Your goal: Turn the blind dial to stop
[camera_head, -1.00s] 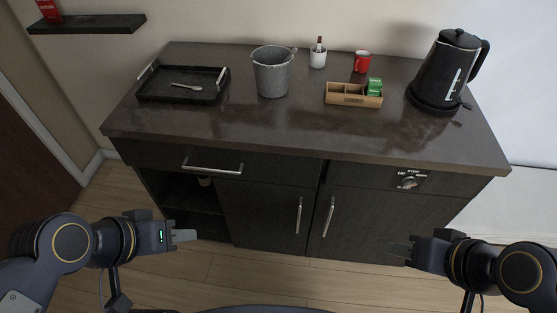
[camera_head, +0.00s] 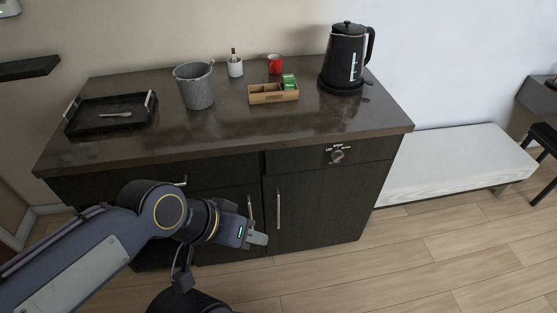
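The blind dial (camera_head: 337,156) is a small round knob on the right part of the cabinet front, just under the countertop. Small white lettering surrounds it; "STOP" appears to be at the top, but the knob's setting is too small to read. My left gripper (camera_head: 258,238) is in front of the cabinet doors, below and to the left of the dial, well apart from it. Its fingers look close together, but I cannot tell whether they are open or shut. My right gripper is not in view.
The dark countertop (camera_head: 235,128) holds a black tray (camera_head: 85,129), a metal bucket (camera_head: 199,92), a wooden organizer (camera_head: 262,99), a red mug (camera_head: 274,65) and a black kettle (camera_head: 346,62). A pale bench (camera_head: 440,160) stands right of the cabinet. The floor (camera_head: 400,265) at front right is clear.

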